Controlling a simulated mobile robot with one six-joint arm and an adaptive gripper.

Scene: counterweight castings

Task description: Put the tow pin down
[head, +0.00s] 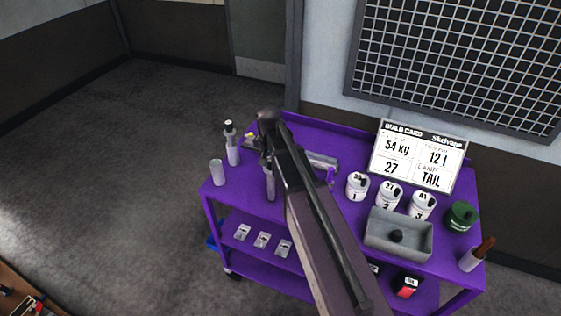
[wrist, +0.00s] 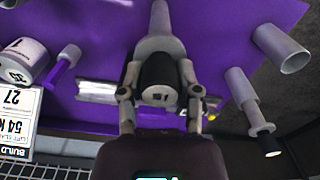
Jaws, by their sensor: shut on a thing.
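My gripper (head: 265,150) is over the left part of the purple cart top (head: 300,205). In the wrist view my gripper (wrist: 160,75) is shut on the tow pin (wrist: 160,44), a grey piece with a broad body and a narrower end pointing away from the wrist. In the head view the tow pin (head: 270,187) shows as a grey upright piece below my gripper, partly hidden by my arm. I cannot tell whether its lower end touches the cart top.
A silver bar (head: 322,161) and a small purple piece (head: 331,175) are right of my gripper.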

